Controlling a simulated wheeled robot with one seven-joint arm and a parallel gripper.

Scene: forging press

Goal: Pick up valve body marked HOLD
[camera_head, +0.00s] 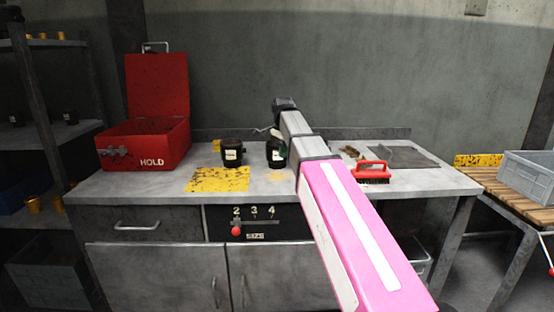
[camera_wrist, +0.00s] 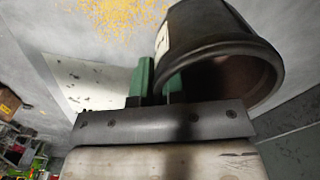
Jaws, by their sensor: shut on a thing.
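Two dark, cup-like valve bodies with pale labels are at the middle of the grey bench: one on the left (camera_head: 232,152) and one on the right (camera_head: 275,153). Their label text is too small to read. In the wrist view, my gripper (camera_wrist: 158,78) has green fingers shut on a dark valve body (camera_wrist: 220,48), which appears tilted with its hollow end showing. This looks like the right-hand one. Its label is seen edge-on. In the head view my arm hides most of the gripper, and I cannot tell if the held body is clear of the bench.
A red open-lidded box (camera_head: 150,145) marked HOLD stands at the bench's left. A worn yellow patch (camera_head: 217,180) lies in front of the left body. A grey crate (camera_head: 530,175) stands on a wooden table.

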